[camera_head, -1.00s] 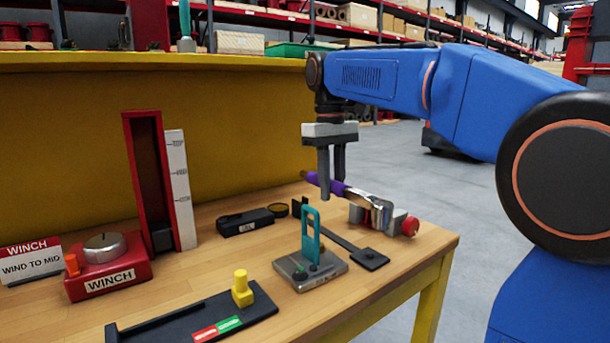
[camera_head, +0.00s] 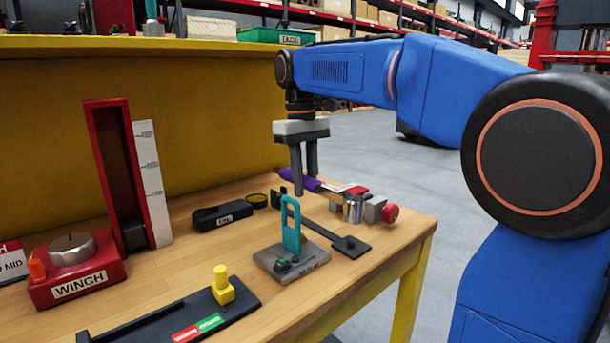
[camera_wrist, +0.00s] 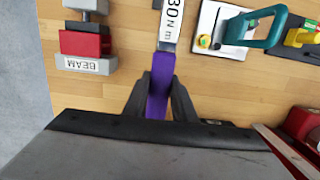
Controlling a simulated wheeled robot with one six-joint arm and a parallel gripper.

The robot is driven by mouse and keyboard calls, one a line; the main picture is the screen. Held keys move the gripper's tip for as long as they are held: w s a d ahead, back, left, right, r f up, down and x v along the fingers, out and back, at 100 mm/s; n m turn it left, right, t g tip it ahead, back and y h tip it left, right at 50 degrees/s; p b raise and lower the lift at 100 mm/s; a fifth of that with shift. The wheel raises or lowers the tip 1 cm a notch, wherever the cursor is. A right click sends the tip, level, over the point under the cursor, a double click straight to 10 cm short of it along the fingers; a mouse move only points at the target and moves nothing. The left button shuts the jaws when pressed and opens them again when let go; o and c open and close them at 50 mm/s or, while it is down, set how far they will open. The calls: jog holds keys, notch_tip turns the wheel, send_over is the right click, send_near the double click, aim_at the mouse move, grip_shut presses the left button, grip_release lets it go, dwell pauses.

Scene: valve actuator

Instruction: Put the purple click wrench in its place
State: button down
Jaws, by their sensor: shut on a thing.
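The purple click wrench (camera_head: 301,183) is held by its purple handle (camera_wrist: 160,82) between the fingers of my gripper (camera_head: 304,190). In the wrist view its shaft, marked "30 N m", runs away from my fingers toward the top edge, out of frame. In the head view its silver head (camera_head: 353,208) overlaps a block with a red knob; I cannot tell whether they touch. The wrench appears to be above the table. My gripper (camera_wrist: 160,105) is shut on the handle and points down. A matching place for the wrench cannot be made out clearly.
A teal handle on a grey base (camera_head: 291,255) stands just in front of the wrench. The red-knobbed block (camera_head: 375,209) sits near the table's right edge. A black bar (camera_head: 325,234), black case (camera_head: 222,215), winch (camera_head: 75,268) and tall red frame (camera_head: 112,185) stand around. Bare wood lies front right.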

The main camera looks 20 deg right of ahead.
jog(key=shift+f, duration=2.85)
dwell(0.5)
jog(key=c, duration=1.4)
grip_release()
jog(key=shift+r, duration=0.1)
jog(key=r, duration=0.5)
jog(key=w+r, duration=0.1)
jog(key=r, duration=1.1)
jog(key=shift+w+a, duration=0.2)
jog(key=shift+w, duration=0.1)
